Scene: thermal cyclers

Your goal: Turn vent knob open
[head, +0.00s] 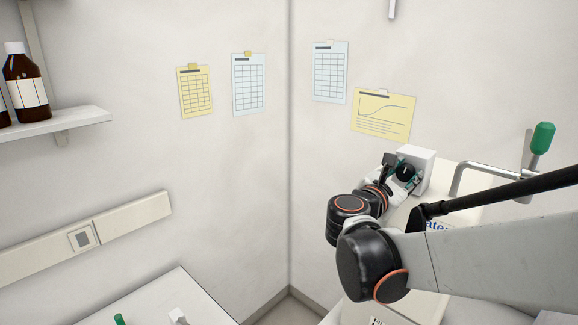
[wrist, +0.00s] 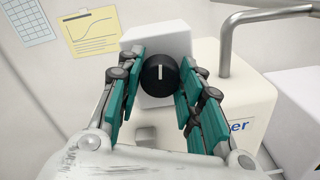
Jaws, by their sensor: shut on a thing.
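The vent knob is a round black knob (wrist: 160,74) with a white line, on the front of a white box (wrist: 165,42). In the wrist view the white line stands upright. My gripper (wrist: 160,80) has its green-padded fingers on the left and right sides of the knob and is shut on it. In the head view the black knob (head: 405,174) shows on the white box (head: 418,165), with my gripper (head: 398,176) at it. My wrist and fingers partly hide the knob there.
The white box sits on a larger cream machine (wrist: 230,85) with blue lettering. A bent metal pipe (wrist: 226,45) rises beside it on the right, with a green handle (head: 542,138). A shelf with brown bottles (head: 25,75) is at the far left. Paper sheets hang on the walls.

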